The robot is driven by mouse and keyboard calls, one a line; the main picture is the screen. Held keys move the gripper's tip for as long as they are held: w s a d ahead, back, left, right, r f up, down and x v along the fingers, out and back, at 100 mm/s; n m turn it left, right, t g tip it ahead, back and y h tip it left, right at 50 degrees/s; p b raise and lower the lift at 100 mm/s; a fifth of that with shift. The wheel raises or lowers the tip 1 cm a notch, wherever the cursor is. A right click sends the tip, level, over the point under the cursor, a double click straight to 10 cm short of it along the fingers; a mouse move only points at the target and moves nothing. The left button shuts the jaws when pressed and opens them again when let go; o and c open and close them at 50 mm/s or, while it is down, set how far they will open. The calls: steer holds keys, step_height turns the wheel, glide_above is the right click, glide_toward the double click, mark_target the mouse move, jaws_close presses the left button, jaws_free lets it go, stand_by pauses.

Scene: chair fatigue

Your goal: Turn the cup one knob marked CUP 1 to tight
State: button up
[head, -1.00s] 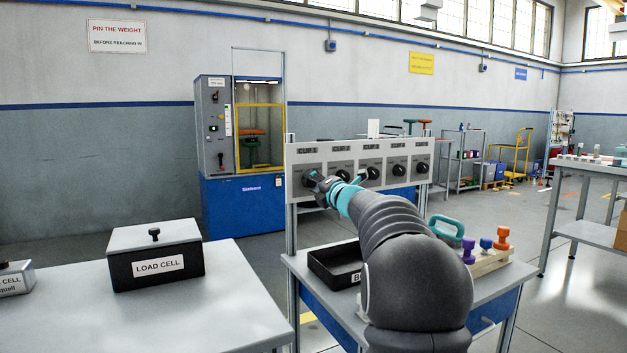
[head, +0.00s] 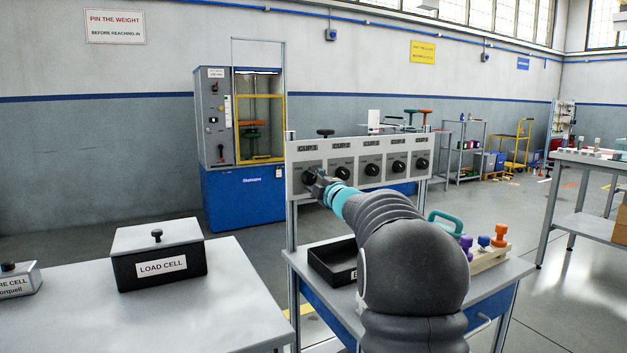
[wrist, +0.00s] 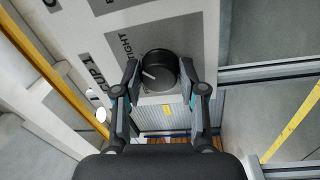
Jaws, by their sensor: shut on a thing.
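The CUP 1 knob (wrist: 159,66) is round and black with a white pointer line, which points left in the wrist view. The word TIGHT (wrist: 125,44) is printed on the grey plate up and left of it. The CUP 1 label (wrist: 97,79) is farther left. My gripper (wrist: 158,72) has a finger on each side of the knob and is shut on it. In the head view the CUP 1 knob (head: 308,178) is at the panel's left end, partly hidden by my gripper (head: 316,184).
The panel (head: 432,141) carries several more knobs to the right. A black bin (head: 322,262) and a rack with coloured knobs (head: 492,262) are on the bench below. A LOAD CELL box (head: 156,262) stands on the left table. A yellow-framed machine (head: 259,93) is behind.

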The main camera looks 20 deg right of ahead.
stand_by(0.5)
steer(key=o, duration=1.1)
steer(key=shift+o, duration=0.2)
steer(key=s+f, duration=0.1)
steer(key=s, duration=1.1)
steer(key=shift+d, duration=0.15)
